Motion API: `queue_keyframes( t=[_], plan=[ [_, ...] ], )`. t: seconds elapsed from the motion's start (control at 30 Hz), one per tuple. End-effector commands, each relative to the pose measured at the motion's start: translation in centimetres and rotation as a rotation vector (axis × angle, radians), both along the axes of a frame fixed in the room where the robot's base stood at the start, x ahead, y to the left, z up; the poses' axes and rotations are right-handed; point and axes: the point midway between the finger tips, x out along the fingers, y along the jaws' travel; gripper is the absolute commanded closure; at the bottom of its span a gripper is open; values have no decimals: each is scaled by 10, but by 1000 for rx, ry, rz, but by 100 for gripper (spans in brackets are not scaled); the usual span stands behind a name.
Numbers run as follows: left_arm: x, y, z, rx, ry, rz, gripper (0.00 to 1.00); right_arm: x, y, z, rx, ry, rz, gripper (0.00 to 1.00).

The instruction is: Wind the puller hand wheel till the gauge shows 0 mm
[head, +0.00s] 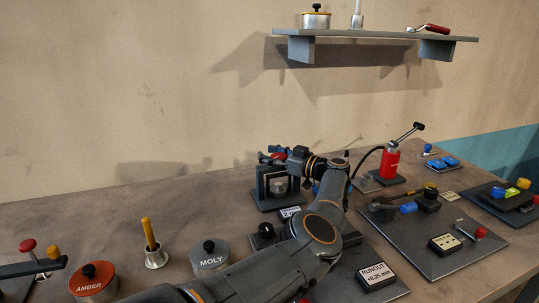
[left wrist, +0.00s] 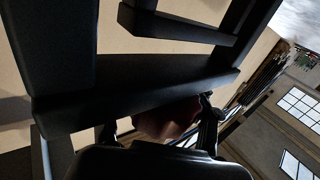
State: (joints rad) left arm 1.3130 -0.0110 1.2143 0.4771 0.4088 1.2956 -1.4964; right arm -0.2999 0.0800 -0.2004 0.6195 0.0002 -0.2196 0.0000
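The puller (head: 262,187) is a dark upright frame at the table's middle, with a silver cylinder (head: 279,187) inside it. A red part (head: 278,156), perhaps the hand wheel, shows at its top, mostly hidden. My left gripper (head: 272,158) is at the frame's top beside this part. In the left wrist view the fingers (left wrist: 158,125) stand apart with a brownish-red thing (left wrist: 165,122) between them; a gap shows on one side. A small sign (head: 289,212) before the frame may be the gauge; its reading is too small. My right gripper is not in view.
My left arm covers the table's middle front. MOLY (head: 209,259) and AMBER (head: 92,281) tins stand left. A RUNOUT sign (head: 375,275) reads +0.25 mm. A red bottle-like pump (head: 389,160) stands right of the puller. A shelf (head: 375,34) hangs above.

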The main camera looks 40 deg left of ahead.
Motion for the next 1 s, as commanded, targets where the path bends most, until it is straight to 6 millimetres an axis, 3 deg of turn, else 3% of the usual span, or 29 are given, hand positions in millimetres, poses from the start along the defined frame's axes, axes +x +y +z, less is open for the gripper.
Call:
queue_keyframes(
  t=[0.17,0.6,0.8,1.0],
  plan=[
    [3,-15,0,0,0,-2,43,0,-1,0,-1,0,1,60],
    [17,-100,0,-2,1,-4,43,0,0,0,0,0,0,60],
    [20,-117,0,-1,1,-2,43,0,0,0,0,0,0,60],
    [19,-119,0,-1,0,-1,43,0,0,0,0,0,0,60]
  ],
)
